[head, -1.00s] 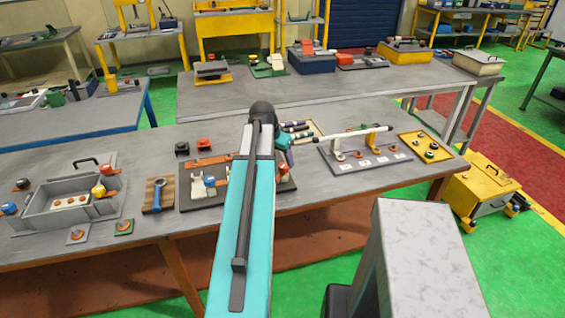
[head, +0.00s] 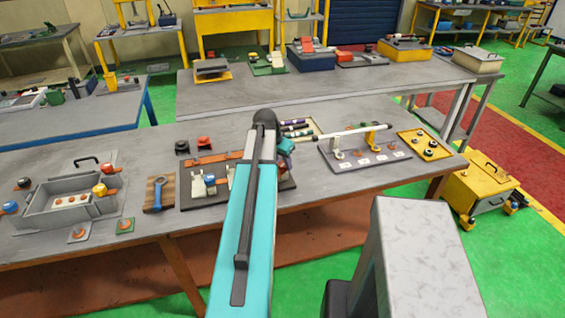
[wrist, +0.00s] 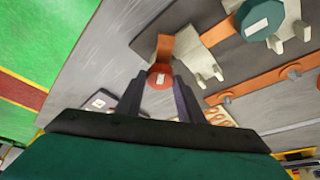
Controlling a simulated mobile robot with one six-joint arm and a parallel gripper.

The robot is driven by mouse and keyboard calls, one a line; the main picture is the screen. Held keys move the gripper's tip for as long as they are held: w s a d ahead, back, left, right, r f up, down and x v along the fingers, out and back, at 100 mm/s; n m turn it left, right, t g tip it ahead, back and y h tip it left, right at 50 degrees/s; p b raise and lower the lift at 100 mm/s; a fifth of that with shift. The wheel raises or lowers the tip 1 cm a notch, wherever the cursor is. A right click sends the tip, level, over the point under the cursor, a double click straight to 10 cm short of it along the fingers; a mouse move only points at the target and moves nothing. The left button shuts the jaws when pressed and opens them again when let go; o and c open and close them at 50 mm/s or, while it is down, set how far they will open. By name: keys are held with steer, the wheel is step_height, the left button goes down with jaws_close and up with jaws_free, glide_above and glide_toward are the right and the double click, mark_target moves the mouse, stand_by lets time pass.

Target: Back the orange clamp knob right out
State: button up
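The orange clamp knob (wrist: 159,77), round with a pale label on its face, shows at the centre of the wrist view. An orange bar (wrist: 185,43) and a pale bracket (wrist: 203,55) lie just beyond it on the dark fixture plate (wrist: 240,65). My gripper (wrist: 161,82) has one dark finger on each side of the knob, very close to it. I cannot tell whether the fingers touch it. In the head view my arm hides the knob; my teal gripper (head: 285,147) shows partly over the right part of the fixture (head: 192,202).
A teal-topped part (wrist: 260,18) stands on the fixture near the knob. To the right on the bench is a grey board (head: 340,168) with a white rod (head: 355,132). The bench front is clear.

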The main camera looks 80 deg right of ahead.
steer(key=c, duration=0.3)
